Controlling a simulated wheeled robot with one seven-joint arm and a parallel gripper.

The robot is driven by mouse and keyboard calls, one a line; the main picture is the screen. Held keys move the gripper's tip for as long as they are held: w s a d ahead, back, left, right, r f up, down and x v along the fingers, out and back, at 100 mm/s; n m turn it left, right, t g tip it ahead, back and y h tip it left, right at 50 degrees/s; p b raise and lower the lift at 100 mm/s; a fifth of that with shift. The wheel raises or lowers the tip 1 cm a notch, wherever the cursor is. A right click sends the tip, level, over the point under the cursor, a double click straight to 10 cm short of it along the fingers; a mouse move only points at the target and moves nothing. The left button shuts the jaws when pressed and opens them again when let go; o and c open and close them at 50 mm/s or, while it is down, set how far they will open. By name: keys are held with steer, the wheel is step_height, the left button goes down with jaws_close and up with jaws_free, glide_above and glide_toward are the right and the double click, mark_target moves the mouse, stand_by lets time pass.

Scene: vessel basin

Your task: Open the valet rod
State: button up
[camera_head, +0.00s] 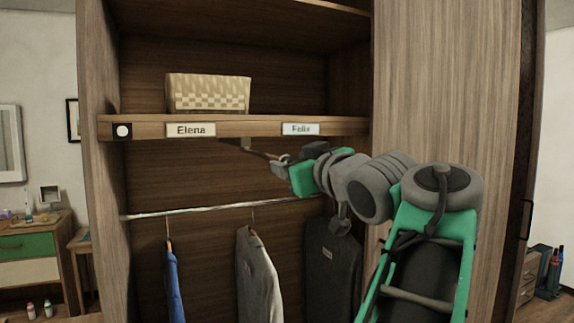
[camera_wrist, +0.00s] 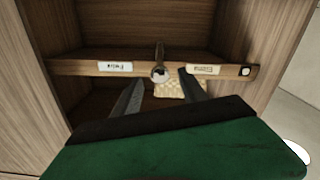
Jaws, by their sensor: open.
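The valet rod (camera_head: 259,153) is a thin brown rod under the front of the labelled shelf, by a small grey mount (camera_head: 246,143). In the wrist view the rod (camera_wrist: 160,52) shows end-on with a pale round tip. My gripper (camera_head: 277,164) is at the rod's near end, in front of the wardrobe. In the wrist view my gripper (camera_wrist: 161,80) is open, with one dark finger on each side of the tip. I cannot tell whether either finger touches it. My gripper partly hides the rod's end in the head view.
The shelf edge (camera_head: 253,129) with the Elena and Felix labels is just above my gripper. A woven basket (camera_head: 208,94) stands on it. Below, a hanging rail (camera_head: 200,211) carries a blue garment (camera_head: 172,285), a grey garment (camera_head: 257,277) and a dark garment bag (camera_head: 331,275).

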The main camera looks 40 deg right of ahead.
steer(key=v, duration=0.4)
steer(key=shift+s, duration=0.1)
